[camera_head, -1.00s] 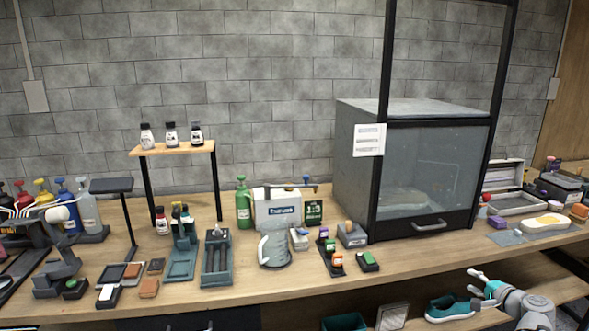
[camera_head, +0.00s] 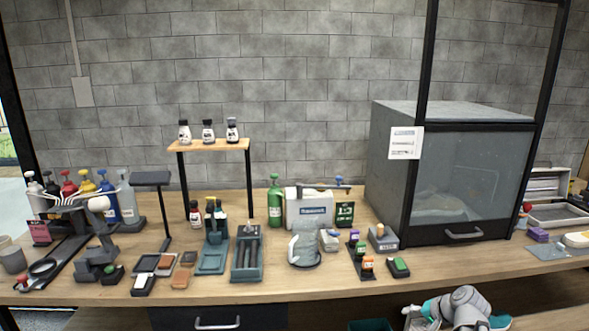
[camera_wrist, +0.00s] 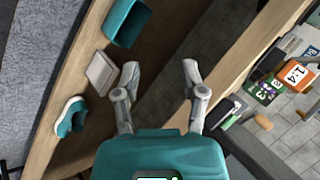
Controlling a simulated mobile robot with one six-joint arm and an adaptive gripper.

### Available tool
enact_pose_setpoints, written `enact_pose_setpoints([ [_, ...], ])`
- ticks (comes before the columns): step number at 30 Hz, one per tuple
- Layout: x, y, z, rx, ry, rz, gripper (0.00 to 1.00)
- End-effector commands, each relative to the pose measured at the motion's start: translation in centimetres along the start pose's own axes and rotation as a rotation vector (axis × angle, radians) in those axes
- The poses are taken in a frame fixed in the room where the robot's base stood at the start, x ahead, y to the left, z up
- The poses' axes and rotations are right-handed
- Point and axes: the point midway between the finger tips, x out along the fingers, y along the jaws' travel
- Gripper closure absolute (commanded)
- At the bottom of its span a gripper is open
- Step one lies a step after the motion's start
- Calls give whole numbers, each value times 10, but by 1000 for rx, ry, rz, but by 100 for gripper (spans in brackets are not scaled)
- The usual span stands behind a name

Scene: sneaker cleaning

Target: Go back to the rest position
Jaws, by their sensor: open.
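My gripper (camera_wrist: 160,68) shows in the wrist view with its two grey fingers spread apart and nothing between them. In the head view my arm is at the lower right, below the workbench's front edge, and its fingers are hard to make out there. In the wrist view a teal and white sneaker (camera_wrist: 70,116) lies on a wooden shelf (camera_wrist: 72,82) left of my gripper, apart from it. A grey flat piece (camera_wrist: 102,73) and a teal bin (camera_wrist: 125,22) are beyond the sneaker on that side.
The workbench (camera_head: 320,280) is crowded with bottles, brushes and pads. A glass-fronted cabinet (camera_head: 460,180) stands at its right. A small rack (camera_head: 212,145) holds bottles at the back. In the wrist view, dark floor lies between the fingers and bench items are at the right.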

Motion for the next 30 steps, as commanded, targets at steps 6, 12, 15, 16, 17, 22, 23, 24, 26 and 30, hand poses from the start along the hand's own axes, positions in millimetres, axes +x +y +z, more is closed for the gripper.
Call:
enact_pose_setpoints([
  [6, 28, -18, 48, -143, -120, 134, 46],
  [12, 45, -28, 87, -270, -215, 259, 46],
  [15, 51, -32, 106, -334, -258, 322, 46],
  [16, 53, -33, 111, -353, -271, 342, 46],
  [17, 54, -34, 117, -372, -283, 362, 46],
  [22, 59, -39, 143, -469, -339, 461, 46],
  [23, 59, -40, 146, -483, -347, 478, 46],
  [24, 59, -40, 150, -499, -356, 495, 46],
  [26, 60, -42, 156, -523, -367, 520, 46],
  [30, 60, -44, 168, -570, -391, 572, 46],
])
